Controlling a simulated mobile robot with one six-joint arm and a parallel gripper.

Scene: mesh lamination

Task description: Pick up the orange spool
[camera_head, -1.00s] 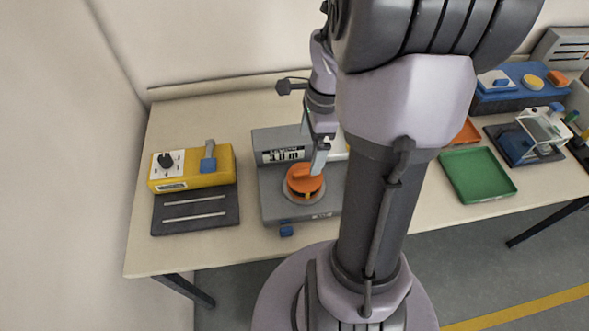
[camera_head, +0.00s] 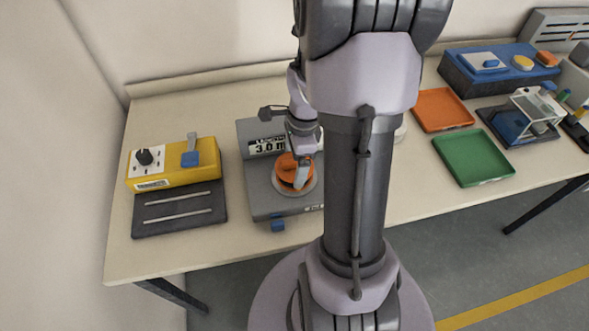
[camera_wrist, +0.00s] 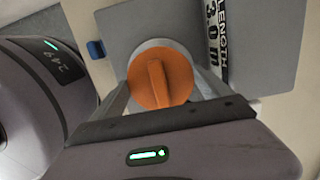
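The orange spool (camera_head: 288,171) sits on a round grey plate on the grey length machine (camera_head: 262,200), whose display reads 3.0 m. In the wrist view, the spool (camera_wrist: 160,78) is a round orange disc with a raised bar across its top. My gripper (camera_wrist: 164,88) is over it, with one finger on each side of the disc. The fingers are spread wide; whether they touch the spool's rim is not clear. In the head view, my gripper (camera_head: 302,178) is low at the spool's right side and hides part of it.
A yellow device (camera_head: 172,178) with a dark plate (camera_head: 180,212) stands left of the machine. An orange tray (camera_head: 440,110), a green tray (camera_head: 472,158) and a blue box (camera_head: 490,72) are at the right. My arm hides the table's middle.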

